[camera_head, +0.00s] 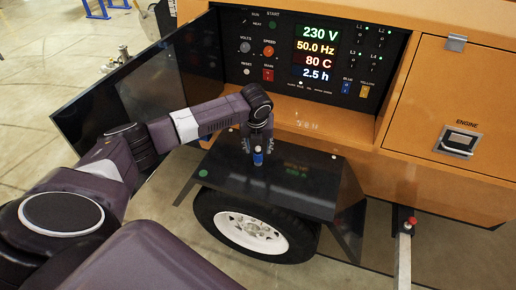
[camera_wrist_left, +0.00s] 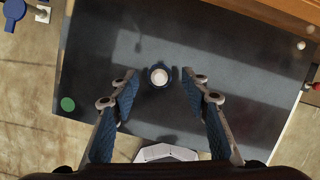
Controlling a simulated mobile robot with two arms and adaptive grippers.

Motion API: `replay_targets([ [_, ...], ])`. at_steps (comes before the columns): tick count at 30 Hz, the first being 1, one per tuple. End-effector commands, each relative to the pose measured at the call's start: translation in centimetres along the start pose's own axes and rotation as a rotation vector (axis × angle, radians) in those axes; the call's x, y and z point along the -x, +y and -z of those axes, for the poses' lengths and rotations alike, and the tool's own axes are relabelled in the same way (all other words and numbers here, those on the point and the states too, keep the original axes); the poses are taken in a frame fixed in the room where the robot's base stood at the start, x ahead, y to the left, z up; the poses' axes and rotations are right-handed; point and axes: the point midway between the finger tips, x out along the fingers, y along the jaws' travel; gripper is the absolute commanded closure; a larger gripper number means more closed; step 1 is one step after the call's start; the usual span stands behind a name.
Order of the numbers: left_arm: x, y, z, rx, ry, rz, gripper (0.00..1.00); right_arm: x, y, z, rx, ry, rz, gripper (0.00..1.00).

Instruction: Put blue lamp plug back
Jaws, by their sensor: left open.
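The blue lamp plug (camera_head: 258,158) stands on the black fender (camera_head: 310,185) over the wheel. In the left wrist view the plug (camera_wrist_left: 159,75) appears end-on as a blue ring with a pale centre. My left gripper (camera_head: 257,147) points down just above it and partly hides it. In the left wrist view the open fingers (camera_wrist_left: 160,88) are on either side of the plug, with gaps visible. My right gripper is not in view.
The orange machine body (camera_head: 440,185) rises behind the fender. The black panel door (camera_head: 85,115) stands open at the left, close to my left arm. A closed engine hatch (camera_head: 455,95) is at the right. A metal post with a red top (camera_head: 411,221) stands right of the fender.

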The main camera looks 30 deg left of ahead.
Motion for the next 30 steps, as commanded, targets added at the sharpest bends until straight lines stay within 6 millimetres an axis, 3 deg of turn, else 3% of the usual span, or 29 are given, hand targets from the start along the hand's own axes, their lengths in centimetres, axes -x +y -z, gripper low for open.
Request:
replay_targets([
  [9, 6.7, 0.0, -0.2, -0.001, -0.005, 0.002, 0.58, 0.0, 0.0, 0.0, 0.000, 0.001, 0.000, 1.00],
  [15, 9.9, 0.0, -0.1, -0.001, -0.003, 0.001, 0.58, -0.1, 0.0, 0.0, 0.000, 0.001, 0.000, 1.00],
  [21, 11.2, 0.0, 0.0, 0.001, 0.000, -0.001, 0.58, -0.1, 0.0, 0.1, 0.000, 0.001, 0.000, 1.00],
  [30, 11.2, 0.0, 0.0, 0.001, 0.000, -0.001, 0.58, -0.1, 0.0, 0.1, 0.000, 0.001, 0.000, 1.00],
])
